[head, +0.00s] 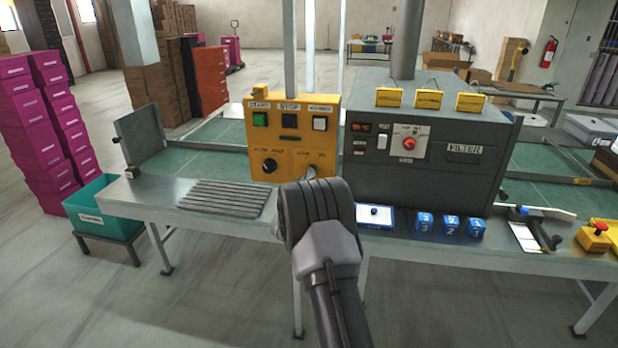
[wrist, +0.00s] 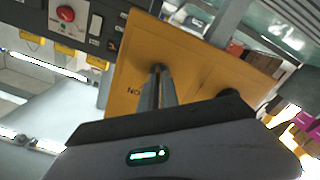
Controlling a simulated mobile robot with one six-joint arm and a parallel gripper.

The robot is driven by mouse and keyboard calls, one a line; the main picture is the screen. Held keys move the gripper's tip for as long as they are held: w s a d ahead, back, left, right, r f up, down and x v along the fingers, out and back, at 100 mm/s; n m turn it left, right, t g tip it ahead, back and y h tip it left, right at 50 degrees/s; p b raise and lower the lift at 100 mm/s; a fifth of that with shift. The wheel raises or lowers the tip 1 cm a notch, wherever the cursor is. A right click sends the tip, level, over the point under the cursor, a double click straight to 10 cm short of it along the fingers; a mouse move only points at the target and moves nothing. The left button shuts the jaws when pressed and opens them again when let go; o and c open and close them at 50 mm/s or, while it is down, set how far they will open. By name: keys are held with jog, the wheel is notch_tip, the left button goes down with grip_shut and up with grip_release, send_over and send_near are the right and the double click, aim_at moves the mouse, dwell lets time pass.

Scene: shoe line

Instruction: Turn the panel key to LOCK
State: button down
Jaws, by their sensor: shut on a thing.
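The yellow control panel (head: 291,139) stands on the steel bench, with START, STOP and a third button above a black knob (head: 269,165) and the LOCK/ON key area. It fills the middle of the wrist view (wrist: 190,62), rotated. My gripper (wrist: 158,82) is shut on the panel key (wrist: 158,68), its narrow fingers reaching the panel face beside the ON label. The fingers hide most of the key, and I cannot tell which way it points. In the head view my arm covers the key from the front.
A grey machine (head: 425,140) with a red knob stands close right of the panel. A ribbed mat (head: 222,197) lies left on the bench. A teal bin (head: 103,208) stands at left.

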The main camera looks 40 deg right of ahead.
dwell(0.3)
jog(key=c, duration=1.6)
grip_release()
jog(key=p+v, duration=0.2)
jog(key=v, duration=1.5)
jog(key=shift+s, duration=0.2)
jog(key=shift+a, duration=0.1)
jog(key=shift+r, duration=0.1)
